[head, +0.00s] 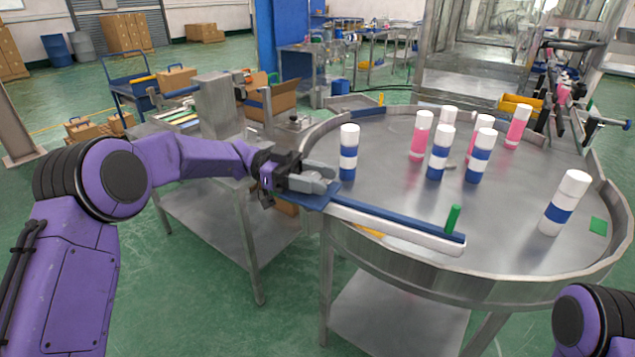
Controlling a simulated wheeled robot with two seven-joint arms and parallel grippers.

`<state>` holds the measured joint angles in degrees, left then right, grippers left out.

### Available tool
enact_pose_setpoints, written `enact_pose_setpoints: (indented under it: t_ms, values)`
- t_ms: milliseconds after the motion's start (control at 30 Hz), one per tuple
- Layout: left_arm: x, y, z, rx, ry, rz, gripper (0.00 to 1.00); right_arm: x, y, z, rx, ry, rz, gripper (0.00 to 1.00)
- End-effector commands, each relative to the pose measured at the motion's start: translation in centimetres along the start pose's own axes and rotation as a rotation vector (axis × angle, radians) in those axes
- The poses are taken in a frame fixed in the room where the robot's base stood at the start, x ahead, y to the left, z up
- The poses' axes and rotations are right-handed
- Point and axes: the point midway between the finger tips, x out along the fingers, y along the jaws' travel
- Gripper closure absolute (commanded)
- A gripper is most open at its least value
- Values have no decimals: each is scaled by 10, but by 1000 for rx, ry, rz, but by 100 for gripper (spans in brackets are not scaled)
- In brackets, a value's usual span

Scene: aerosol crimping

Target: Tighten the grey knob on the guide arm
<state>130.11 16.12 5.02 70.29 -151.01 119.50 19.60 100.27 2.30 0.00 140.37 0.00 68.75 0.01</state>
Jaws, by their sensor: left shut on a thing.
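The guide arm (395,222) is a long blue and white bar that reaches over the near left rim of the round table, with an upright green peg (453,218) near its right end. My left gripper (316,181) is at the bar's left end, shut on the grey knob there. The knob is mostly hidden by the grey fingers, so its exact shape and how tight it sits cannot be told. My right gripper is out of view; only a purple part of my right arm shows at the lower right.
The round steel table (395,150) has a raised rim and carries several capped cans, blue-white and pink-white. One blue-white can (348,152) stands just behind the guide arm. A steel side table (235,215) with a machine post (220,108) lies under and behind my left arm.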

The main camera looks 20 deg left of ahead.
Motion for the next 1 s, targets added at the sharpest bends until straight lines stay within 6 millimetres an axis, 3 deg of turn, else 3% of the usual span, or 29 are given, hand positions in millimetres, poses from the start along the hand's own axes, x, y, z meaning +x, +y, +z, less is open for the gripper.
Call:
enact_pose_setpoints:
  t_ms: [500, 533, 567, 867, 1000]
  values:
    - [0, 0, -3, 4, 5, 17, 80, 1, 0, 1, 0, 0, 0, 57]
    - [0, 0, -3, 4, 5, 17, 40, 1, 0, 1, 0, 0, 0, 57]
    - [0, 0, -3, 4, 5, 17, 30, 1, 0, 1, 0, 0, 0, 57]
    - [-1, 0, -1, 2, 3, 17, 29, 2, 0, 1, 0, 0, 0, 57]
    - [-18, -1, 0, 2, 3, 15, 29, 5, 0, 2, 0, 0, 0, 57]
